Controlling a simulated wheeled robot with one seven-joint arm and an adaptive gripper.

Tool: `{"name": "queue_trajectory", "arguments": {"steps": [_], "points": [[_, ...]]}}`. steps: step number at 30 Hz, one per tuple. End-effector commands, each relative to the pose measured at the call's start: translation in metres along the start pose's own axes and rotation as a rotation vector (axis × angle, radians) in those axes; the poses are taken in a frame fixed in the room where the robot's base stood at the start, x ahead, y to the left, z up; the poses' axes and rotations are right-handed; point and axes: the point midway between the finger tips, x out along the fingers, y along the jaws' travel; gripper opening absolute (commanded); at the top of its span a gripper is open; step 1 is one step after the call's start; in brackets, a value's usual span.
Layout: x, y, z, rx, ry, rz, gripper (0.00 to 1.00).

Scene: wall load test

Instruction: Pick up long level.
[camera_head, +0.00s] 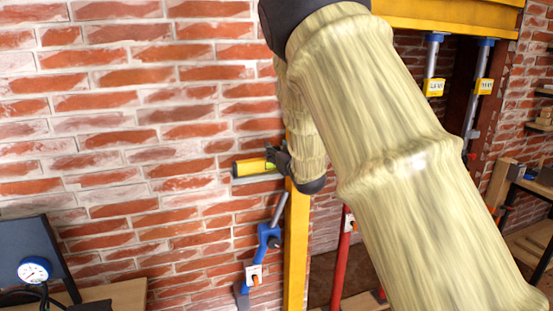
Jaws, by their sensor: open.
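My gripper (274,158) is small and dark in this view, right at the visible right end of the bar. The jaws are open. I cannot tell whether the fingers touch the bar or stand around it. My pale, wood-patterned arm covers much of the middle and right of the picture.
A yellow post (296,250) stands beside my gripper, with a blue clamp-like prop (267,240) left of it. A red prop (342,255) stands right. A yellow beam (450,14) crosses above. A gauge (34,270) and wooden surface (122,294) are lower left; shelves are far right.

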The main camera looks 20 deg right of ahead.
Motion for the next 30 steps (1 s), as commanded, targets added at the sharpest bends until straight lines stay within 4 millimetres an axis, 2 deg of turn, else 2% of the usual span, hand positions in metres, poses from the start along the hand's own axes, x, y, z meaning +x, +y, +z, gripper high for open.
{"name": "queue_trajectory", "arguments": {"steps": [4, 12, 13, 18, 21, 30], "points": [[0.0092, 0.0002, -0.0002, 0.0, -0.001, 0.0, 0.46], [0.0109, 0.0002, 0.0006, 0.001, 0.0, 0.001, 0.46], [0.0109, 0.0002, 0.0006, 0.001, 0.0, 0.001, 0.45], [0.0108, 0.0001, 0.0007, 0.0, 0.0, 0.001, 0.14], [0.0108, 0.0001, 0.0006, 0.0, 0.0, 0.001, 0.0], [0.0109, 0.0001, -0.0006, 0.0, 0.001, 0.001, 0.0]]}}
